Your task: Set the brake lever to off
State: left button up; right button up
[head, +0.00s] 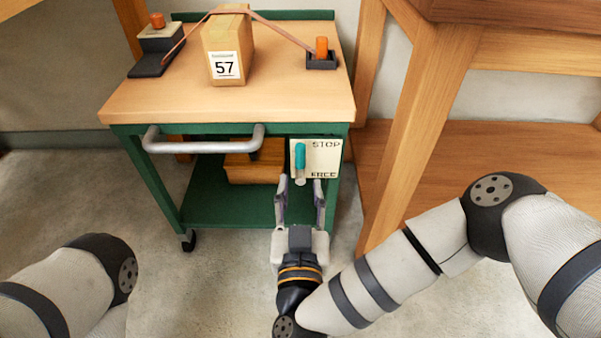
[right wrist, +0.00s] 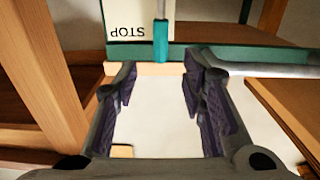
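The brake lever (head: 300,156) has a teal handle and stands upright on a cream panel (head: 325,158) at the cart's front right. The panel reads STOP at the top and FREE at the bottom; the handle is up at the STOP end. My right gripper (head: 300,188) is open and empty just below and in front of the panel. In the right wrist view the teal handle (right wrist: 162,48) and its grey rod show beyond the open fingers, lined up with the gap between them. My left gripper is out of view.
The green cart (head: 230,205) has a wooden top (head: 180,100) and a grey push handle (head: 203,143) left of the panel. A box marked 57 (head: 226,45) is strapped on top. A wooden bench (head: 430,130) stands close on the right. A wooden box (head: 252,172) sits on the lower shelf.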

aim_at(301, 159)
jog(key=w+b, duration=0.1)
jog(key=w, duration=0.3)
jog(key=w+b, duration=0.2)
jog(key=w, duration=0.3)
jog(key=shift+w+f, duration=0.2)
jog(key=shift+w, duration=0.05)
jog(key=shift+w+r, duration=0.15)
jog(key=shift+w, duration=0.2)
grip_shut()
